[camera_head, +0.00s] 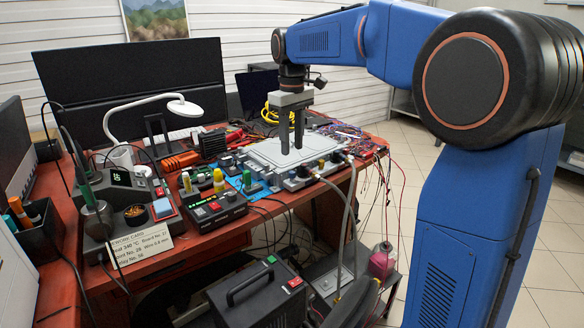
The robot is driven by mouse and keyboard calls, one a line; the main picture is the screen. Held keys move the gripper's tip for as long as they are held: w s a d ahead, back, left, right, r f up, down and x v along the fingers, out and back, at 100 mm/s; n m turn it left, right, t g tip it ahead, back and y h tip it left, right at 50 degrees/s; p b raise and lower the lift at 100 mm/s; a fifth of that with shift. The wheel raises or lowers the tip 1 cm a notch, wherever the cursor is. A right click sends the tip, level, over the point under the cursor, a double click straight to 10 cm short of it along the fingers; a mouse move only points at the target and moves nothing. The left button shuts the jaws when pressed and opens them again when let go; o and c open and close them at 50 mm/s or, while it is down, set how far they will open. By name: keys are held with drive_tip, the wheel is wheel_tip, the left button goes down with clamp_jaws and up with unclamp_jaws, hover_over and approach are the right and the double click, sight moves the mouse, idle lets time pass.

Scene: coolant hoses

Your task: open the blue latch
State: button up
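A pale grey flat unit (262,156) lies on the red workbench, with dark fittings along its front edge. Two light grey hoses (346,215) run from this edge down below the bench. I cannot make out a blue latch for certain at this size; the fittings are small. My gripper (291,150) points straight down above the unit. Its two dark fingers stand apart with a narrow gap and nothing between them. Whether the tips touch the unit is unclear.
A black device with a red button (213,208) and small coloured bottles stand left of the unit. A soldering station (130,205), a white lamp (183,106) and a monitor (130,85) are farther left. Loose wires (365,140) lie right. A black case (262,298) stands below.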

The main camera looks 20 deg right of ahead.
sight(292, 172)
wheel_tip(292, 172, down, 8)
drive_tip(key=shift+f, duration=0.1)
idle(0.4)
clamp_jaws()
